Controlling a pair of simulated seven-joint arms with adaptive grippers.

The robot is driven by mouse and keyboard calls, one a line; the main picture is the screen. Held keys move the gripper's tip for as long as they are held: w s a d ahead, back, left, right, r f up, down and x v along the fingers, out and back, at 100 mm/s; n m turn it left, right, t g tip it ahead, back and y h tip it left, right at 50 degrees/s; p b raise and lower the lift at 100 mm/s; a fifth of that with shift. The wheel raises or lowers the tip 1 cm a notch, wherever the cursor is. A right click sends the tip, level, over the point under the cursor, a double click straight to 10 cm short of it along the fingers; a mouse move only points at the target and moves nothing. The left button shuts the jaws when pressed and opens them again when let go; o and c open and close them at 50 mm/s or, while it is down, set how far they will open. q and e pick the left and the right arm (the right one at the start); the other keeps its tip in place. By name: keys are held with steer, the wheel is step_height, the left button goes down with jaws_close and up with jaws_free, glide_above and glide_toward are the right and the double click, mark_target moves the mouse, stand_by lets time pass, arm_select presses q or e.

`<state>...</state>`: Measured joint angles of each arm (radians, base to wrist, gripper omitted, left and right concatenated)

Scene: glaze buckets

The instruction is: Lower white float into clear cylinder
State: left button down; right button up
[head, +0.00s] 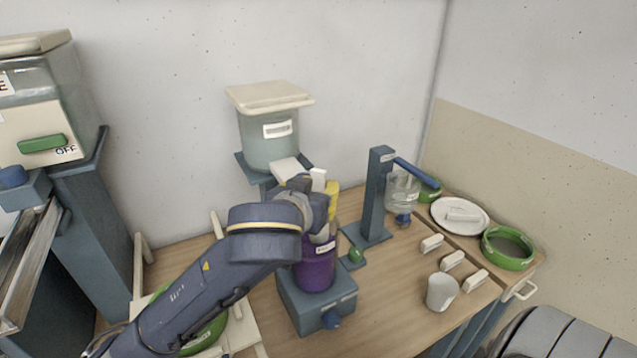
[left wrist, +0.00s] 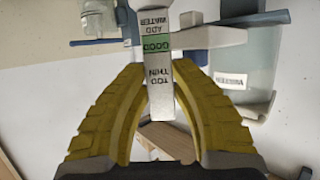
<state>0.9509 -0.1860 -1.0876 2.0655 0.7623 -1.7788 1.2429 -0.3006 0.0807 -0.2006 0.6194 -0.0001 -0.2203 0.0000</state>
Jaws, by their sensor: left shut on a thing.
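My left gripper (head: 326,192) is above the purple container, with yellow fingers. In the left wrist view, the left gripper (left wrist: 161,80) is shut on a narrow white float (left wrist: 160,92) marked with upside-down words and a green band. In the head view only a small white end of the float (head: 318,176) shows over the fingers. A clear cylinder (head: 402,188) hangs by a blue-grey stand, to the right of and apart from the gripper. The lower end of the float is hidden by my arm in the head view. My right gripper is not in view.
A purple container (head: 317,272) stands on a blue-grey base (head: 318,308) below the gripper. The stand (head: 376,200) is close on its right. A lidded bucket (head: 268,138) is behind. A white cup (head: 442,292), small labelled blocks and a green bowl (head: 508,250) lie at right.

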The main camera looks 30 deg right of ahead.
arm_select(q)
steer(key=shift+f, duration=4.25)
steer(key=c, duration=1.1)
jaws_free()
